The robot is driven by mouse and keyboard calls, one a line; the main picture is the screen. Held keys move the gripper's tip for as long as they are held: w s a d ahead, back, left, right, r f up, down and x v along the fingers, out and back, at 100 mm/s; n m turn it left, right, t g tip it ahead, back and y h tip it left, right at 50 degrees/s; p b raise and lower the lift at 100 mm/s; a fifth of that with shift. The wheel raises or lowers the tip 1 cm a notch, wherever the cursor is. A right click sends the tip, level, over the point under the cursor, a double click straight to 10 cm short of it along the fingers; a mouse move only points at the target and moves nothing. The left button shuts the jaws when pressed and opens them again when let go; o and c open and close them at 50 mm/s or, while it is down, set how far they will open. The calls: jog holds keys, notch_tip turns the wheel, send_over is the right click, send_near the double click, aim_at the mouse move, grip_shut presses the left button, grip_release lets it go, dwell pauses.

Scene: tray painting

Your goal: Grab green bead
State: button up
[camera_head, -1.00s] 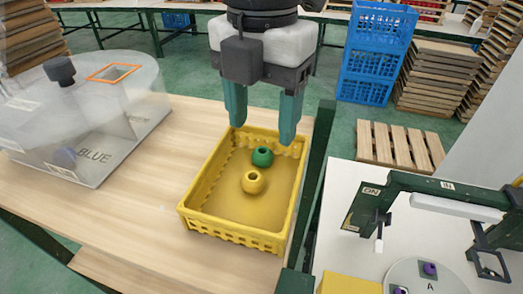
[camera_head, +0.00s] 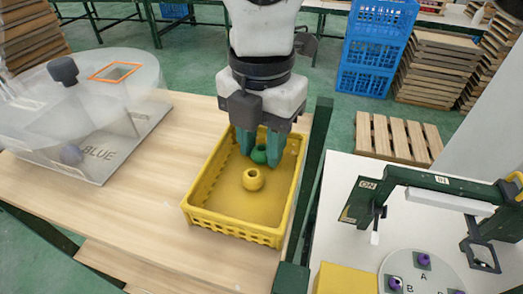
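The green bead (camera_head: 259,155) is in the back part of the yellow tray (camera_head: 232,232), with its hole showing on top. My gripper (camera_head: 260,156) is down inside the tray, with one teal finger on each side of the green bead. The fingers are close together and appear shut on it; they hide part of its sides. A yellow bead (camera_head: 253,180) sits in the tray just in front of the green bead, apart from the fingers.
A clear box marked BLUE and GREEN (camera_head: 98,153) stands on the wooden table at left, with an orange-edged opening (camera_head: 117,72). A dark green post (camera_head: 318,150) rises right of the tray. A white table at right holds a frame and a disc with purple beads.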

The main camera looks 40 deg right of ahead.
jog(key=c, duration=0.6)
jog(key=shift+o, duration=0.2)
jog(key=shift+r, duration=0.1)
